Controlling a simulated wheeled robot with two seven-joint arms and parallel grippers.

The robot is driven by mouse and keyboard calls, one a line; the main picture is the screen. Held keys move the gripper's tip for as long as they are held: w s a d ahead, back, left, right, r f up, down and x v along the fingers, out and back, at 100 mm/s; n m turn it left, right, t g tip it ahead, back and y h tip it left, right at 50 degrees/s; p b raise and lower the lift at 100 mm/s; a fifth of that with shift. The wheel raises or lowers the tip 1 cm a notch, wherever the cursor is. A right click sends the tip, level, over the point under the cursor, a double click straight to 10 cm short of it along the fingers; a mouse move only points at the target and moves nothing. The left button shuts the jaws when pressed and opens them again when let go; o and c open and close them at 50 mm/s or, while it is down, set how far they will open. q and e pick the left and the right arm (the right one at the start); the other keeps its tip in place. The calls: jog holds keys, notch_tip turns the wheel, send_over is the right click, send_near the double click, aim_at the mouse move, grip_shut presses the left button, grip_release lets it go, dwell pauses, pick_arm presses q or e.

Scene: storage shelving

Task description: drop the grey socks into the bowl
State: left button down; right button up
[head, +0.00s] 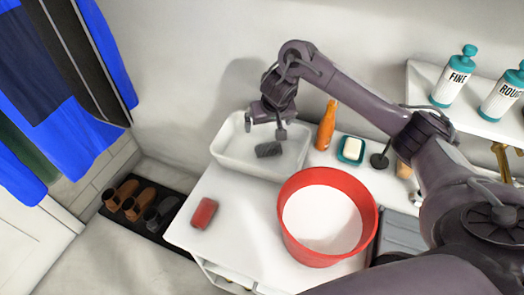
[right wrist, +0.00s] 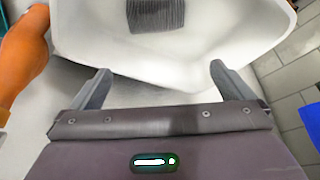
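The grey socks, a dark grey ribbed bundle (head: 268,149), lie inside a white basin (head: 228,153) at the back of the white counter. The bundle also shows at the top of the right wrist view (right wrist: 155,14). My right gripper (head: 265,126) is over the basin, just above the grey bundle. Its fingers are wide apart with nothing between them, as the right wrist view (right wrist: 160,88) shows. A large red bowl (head: 299,249) with a pale inside stands on the counter in front of the basin, and looks empty. My left gripper is not in view.
A red bundle (head: 203,213) lies at the counter's left. An orange bottle (head: 326,125) and a teal soap dish (head: 351,160) stand right of the basin. Labelled bottles (head: 454,79) are on a shelf at right. Shoes (head: 136,203) sit on a floor mat.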

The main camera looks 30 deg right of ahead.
jog(key=p+v, duration=0.5)
jog(key=v, duration=0.2)
jog(key=shift+r+p, duration=0.35)
jog(key=shift+s, duration=0.2)
